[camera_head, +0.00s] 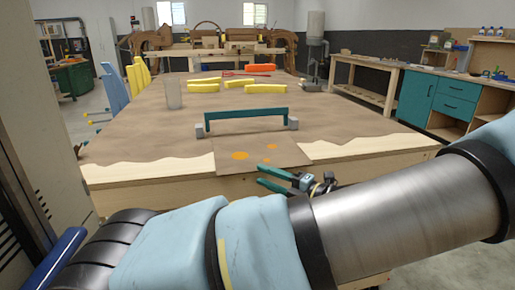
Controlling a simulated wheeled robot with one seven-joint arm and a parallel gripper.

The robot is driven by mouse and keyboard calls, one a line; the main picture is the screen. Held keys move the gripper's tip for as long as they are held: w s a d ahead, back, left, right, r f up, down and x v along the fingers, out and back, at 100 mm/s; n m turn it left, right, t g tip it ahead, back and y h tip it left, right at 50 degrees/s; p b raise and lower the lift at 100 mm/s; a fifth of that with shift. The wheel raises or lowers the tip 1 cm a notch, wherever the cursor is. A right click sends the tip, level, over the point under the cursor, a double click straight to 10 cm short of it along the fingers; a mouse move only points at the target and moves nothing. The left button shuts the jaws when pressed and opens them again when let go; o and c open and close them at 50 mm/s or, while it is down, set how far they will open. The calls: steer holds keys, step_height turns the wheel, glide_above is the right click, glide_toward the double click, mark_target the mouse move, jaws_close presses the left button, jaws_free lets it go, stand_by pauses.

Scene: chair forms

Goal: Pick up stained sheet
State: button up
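The stained sheet (247,145) is a thin brown sheet with several orange spots. It lies flat at the front edge of the big worktable (150,133), and its near edge reaches the table's front edge or slightly past it. My gripper (258,175) has two teal fingers that point left, parted with a gap between them. It is at the table's front edge, close to the near right part of the sheet. I cannot tell whether the sheet lies between the fingers. My arm crosses the lower picture and hides part of the table front.
A teal bar on grey end blocks (246,114) stands just behind the sheet. A clear cylinder (173,93) and several yellow pieces (204,88) stand farther back. An orange piece (261,68) lies beyond. A teal-drawer cabinet (457,91) is at right.

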steer(key=shift+p+x, duration=0.45)
steer(key=shift+x, duration=1.45)
steer(key=shift+w+r, duration=0.1)
jaws_close()
